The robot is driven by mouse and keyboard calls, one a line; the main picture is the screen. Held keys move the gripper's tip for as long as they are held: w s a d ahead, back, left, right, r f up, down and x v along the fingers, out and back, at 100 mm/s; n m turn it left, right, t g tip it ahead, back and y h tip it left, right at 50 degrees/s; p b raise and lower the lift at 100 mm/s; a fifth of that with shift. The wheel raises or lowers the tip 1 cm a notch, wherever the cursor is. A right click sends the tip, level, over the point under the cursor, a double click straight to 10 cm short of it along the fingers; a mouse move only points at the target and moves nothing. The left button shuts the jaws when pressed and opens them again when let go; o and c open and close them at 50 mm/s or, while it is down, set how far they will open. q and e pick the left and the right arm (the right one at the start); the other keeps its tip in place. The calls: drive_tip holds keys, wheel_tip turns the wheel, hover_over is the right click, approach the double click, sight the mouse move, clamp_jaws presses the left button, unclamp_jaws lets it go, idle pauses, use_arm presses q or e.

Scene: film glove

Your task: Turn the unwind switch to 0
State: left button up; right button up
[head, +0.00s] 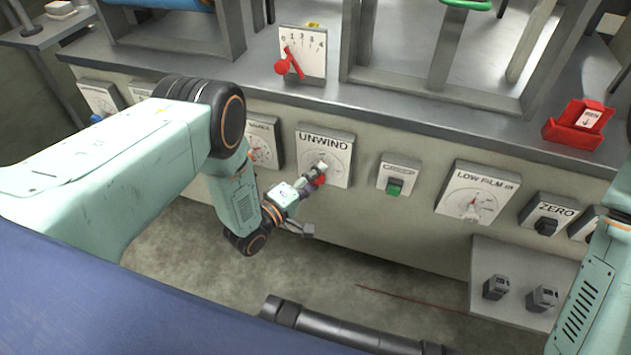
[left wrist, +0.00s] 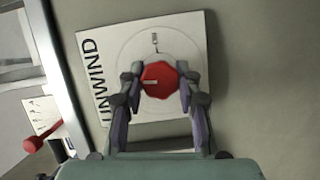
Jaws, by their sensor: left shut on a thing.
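The unwind switch is a white plate (head: 333,146) marked UNWIND on the front of the grey bench, with a red knob at its middle. In the left wrist view the plate (left wrist: 107,50) is seen turned on its side, and the red knob (left wrist: 158,80) has a pale mark on its left part. My left gripper (head: 318,177) is at the knob. In the left wrist view its two fingers (left wrist: 158,88) are shut on the knob from both sides. The dial's figures are too small to read. My right gripper is not in view; only part of my right arm shows.
A dial with a red lever (head: 291,62) stands on the bench top above the switch. Right of the switch are a green button (head: 394,188), a LOW FILM dial (head: 474,196) and a ZERO switch (head: 548,218). A red box (head: 572,131) stands at the bench's right.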

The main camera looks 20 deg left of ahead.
use_arm(q)
drive_tip(key=shift+n+t+b, duration=0.3)
drive_tip(key=shift+n+b, duration=0.05)
drive_tip(key=shift+n, duration=0.15)
idle(0.3)
drive_tip(key=o, duration=1.2)
drive_tip(key=v, duration=1.2)
drive_tip(key=shift+a+f, duration=0.1)
drive_tip(key=shift+a, duration=0.05)
